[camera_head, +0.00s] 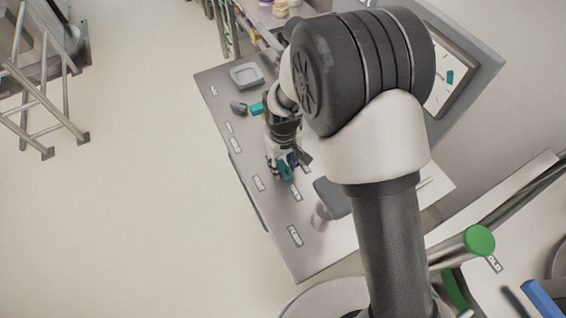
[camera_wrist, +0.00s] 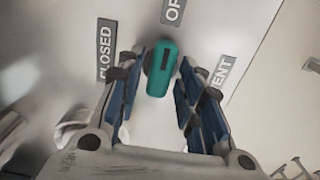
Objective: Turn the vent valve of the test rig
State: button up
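The vent valve's teal handle (camera_wrist: 161,70) sits between the fingers of my gripper (camera_wrist: 163,66) in the wrist view. It points roughly up the picture, and a grey round part shows at its left side. The blue-padded fingers stand apart on either side, and the right finger is very close to the handle; I cannot tell if it touches. Around the handle are the labels "CLOSED" (camera_wrist: 106,50), a cut-off "OP" (camera_wrist: 173,10) and a partly covered "ENT" (camera_wrist: 221,76). In the head view the handle (camera_head: 285,171) shows at my gripper (camera_head: 287,160), partly hidden.
The floor to the left is mostly clear.

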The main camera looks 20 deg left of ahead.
aim_at(283, 166)
jog(key=shift+o, duration=0.2)
notch_tip(283, 166, up, 12)
dwell(0.6)
dwell(0.3)
